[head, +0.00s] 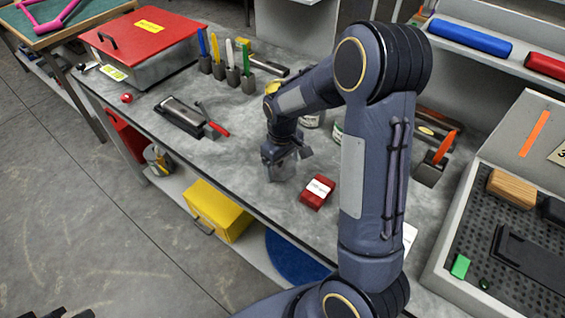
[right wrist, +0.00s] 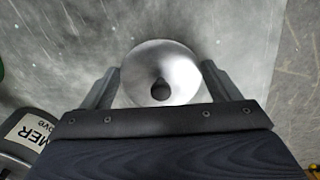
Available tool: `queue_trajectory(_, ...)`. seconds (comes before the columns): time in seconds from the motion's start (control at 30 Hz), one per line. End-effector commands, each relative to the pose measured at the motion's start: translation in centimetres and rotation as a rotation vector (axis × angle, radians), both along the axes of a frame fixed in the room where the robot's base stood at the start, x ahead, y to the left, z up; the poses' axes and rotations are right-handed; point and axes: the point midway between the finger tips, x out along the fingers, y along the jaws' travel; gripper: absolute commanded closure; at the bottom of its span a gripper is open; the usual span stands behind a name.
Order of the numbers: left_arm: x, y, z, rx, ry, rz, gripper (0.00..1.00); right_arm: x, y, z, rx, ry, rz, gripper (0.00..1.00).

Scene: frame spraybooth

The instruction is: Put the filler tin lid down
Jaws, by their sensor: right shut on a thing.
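My right gripper (head: 283,160) hangs pointing down just above the grey bench top. In the right wrist view my right gripper (right wrist: 159,75) is shut on the filler tin lid (right wrist: 160,62), a round, shiny grey disc with a dark knob at its middle. One finger is at each side of the lid. In the head view the lid is hard to make out among the fingers. I cannot tell if it touches the bench. A dark piece at the bottom left edge of the head view may be my left gripper (head: 45,312); its jaws are not clear.
A red block with a white label (head: 318,191) lies right of the gripper. Tins (head: 338,131) stand behind it, partly hidden by my arm; one labelled tin (right wrist: 30,135) shows in the right wrist view. A red-handled tool (head: 213,123) lies left. Bench between is clear.

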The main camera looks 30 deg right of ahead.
Motion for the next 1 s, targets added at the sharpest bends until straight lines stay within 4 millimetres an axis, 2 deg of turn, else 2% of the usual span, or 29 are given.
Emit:
queue_trajectory(0.17,0.0,0.0,-0.3,0.000,0.000,0.000,1.00,0.0,0.0,-0.3,0.000,0.000,0.000,0.39)
queue_trajectory(0.2,0.0,0.0,-0.3,0.000,0.000,0.000,1.00,0.0,0.0,-0.3,0.000,0.000,0.000,0.15)
queue_trajectory(0.3,0.0,0.0,-0.2,0.000,0.000,0.000,1.00,0.0,0.0,-0.2,0.000,0.000,0.000,0.01)
queue_trajectory(0.33,0.0,0.0,-0.2,0.000,0.000,0.000,1.00,0.0,0.0,-0.2,0.000,0.000,0.000,0.00)
queue_trajectory(0.53,0.0,0.0,-0.2,0.000,0.000,0.000,1.00,0.0,0.0,-0.1,0.000,0.000,0.000,0.00)
queue_trajectory(0.67,0.0,0.0,0.0,0.000,0.000,0.000,1.00,0.1,0.0,0.6,0.000,-0.002,0.000,0.00)
queue_trajectory(0.77,0.0,0.0,-0.1,0.000,0.000,0.000,1.00,0.2,0.0,2.2,0.001,-0.007,0.001,0.00)
queue_trajectory(1.0,0.0,0.0,-0.3,0.000,0.000,0.000,1.00,0.2,0.0,7.4,0.000,-0.007,0.001,0.00)
